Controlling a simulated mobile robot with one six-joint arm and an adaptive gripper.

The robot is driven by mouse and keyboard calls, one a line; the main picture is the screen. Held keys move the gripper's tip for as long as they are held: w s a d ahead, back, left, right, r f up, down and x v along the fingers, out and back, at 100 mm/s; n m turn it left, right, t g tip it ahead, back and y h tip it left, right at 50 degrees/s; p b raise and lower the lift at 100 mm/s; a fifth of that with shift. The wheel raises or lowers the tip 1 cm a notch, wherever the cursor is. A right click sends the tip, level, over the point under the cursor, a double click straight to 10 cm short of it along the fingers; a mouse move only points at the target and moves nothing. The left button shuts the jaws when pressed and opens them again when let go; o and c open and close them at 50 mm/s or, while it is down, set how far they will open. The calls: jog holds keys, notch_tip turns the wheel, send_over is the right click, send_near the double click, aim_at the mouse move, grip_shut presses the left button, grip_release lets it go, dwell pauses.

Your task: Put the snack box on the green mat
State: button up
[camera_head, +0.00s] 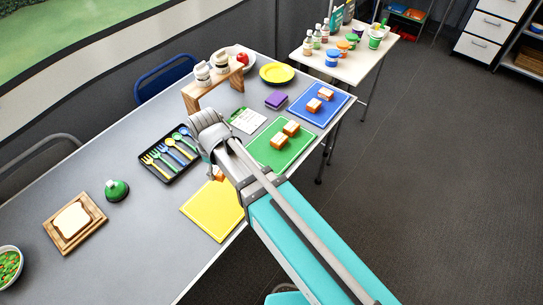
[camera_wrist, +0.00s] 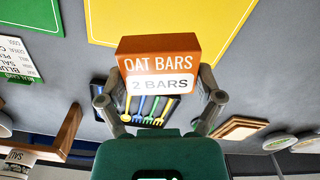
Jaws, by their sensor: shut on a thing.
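In the wrist view my gripper (camera_wrist: 160,88) is shut on an orange and white snack box (camera_wrist: 158,50) labelled "OAT BARS 2 BARS". In the head view my arm hides most of this box; a small orange part (camera_head: 219,174) shows by the far corner of the yellow mat (camera_head: 212,212). I cannot tell its exact height above the table. The green mat (camera_head: 302,146) lies to the right, past my arm, and bears two similar boxes (camera_head: 278,142) (camera_head: 291,128). The green mat also shows at the upper left of the wrist view (camera_wrist: 30,14).
A blue mat (camera_head: 335,107) with two more boxes lies beyond the green mat. A black cutlery tray (camera_head: 165,168), a card (camera_head: 247,120), a purple block (camera_head: 276,100) and a wooden stand (camera_head: 195,100) are nearby. The grey table's left part holds a green bell-like item (camera_head: 117,190) and bread on a board.

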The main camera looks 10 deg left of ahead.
jog(key=shift+w+d, duration=0.1)
dwell(0.4)
jog(key=shift+w+d, duration=0.25)
jog(key=shift+d, duration=0.15)
jog(key=w+d+m, duration=0.2)
jog(key=w+d, duration=0.2)
jog(key=d, duration=0.5)
jog(key=w+d+m, duration=0.1)
jog(key=w+d, duration=0.3)
jog(key=d, duration=0.5)
jog(key=shift+w+d+r+m+p, duration=0.2)
jog(key=shift+d+r+m+p, duration=0.2)
jog(key=shift+r+p, duration=0.05)
jog(key=w+a+f+b, duration=0.8)
jog(key=a, duration=0.1)
jog(key=shift+w, duration=0.1)
jog(key=shift+w+a+f+b, duration=0.3)
jog(key=shift+a+f+b, duration=0.15)
jog(key=shift+f+b, duration=0.05)
